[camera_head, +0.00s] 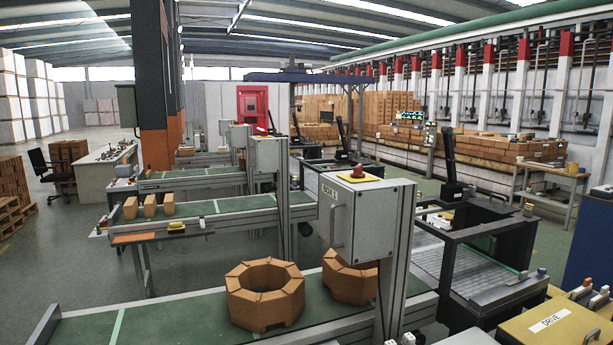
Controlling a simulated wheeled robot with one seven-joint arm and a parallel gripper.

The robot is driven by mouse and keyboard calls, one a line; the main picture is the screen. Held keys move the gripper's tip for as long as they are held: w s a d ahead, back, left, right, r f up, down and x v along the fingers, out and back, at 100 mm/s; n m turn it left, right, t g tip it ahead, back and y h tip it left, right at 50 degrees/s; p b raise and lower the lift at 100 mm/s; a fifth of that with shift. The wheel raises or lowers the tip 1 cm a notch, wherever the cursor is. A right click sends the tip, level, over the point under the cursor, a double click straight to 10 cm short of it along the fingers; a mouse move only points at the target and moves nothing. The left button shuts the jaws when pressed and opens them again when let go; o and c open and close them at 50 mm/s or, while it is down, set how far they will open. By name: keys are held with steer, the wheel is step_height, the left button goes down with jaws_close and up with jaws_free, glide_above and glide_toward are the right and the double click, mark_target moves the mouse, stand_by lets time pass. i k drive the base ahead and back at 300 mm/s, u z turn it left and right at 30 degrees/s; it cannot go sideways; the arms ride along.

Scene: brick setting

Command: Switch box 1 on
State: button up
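A grey electrical box (368,212) stands on a metal post at centre right, near me. It has a handle on its front and a red knob (357,168) on a yellow plate on top. A label on it reads BOX with a number too small to read surely. A second grey box (265,154) stands on a post farther back, with smaller ones (239,135) behind it. I cannot tell from the labels which is box 1. No switch state can be read. My gripper is not in view.
A green conveyor (180,318) with brick rings (265,295) runs below the near box. Another conveyor (200,209) carries bricks. A black-framed roller machine (480,265) stands right of the box. A yellow cabinet marked DRIVE (585,330) is at the lower right. Floor is open at left.

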mark_target(358, 174)
steer(key=z, duration=0.7)
steer(key=k, duration=0.1)
steer(key=u, duration=1.6)
steer(key=i, duration=0.5)
steer(key=z, duration=0.7)
steer(key=i, duration=0.45)
steer(key=z, duration=0.55)
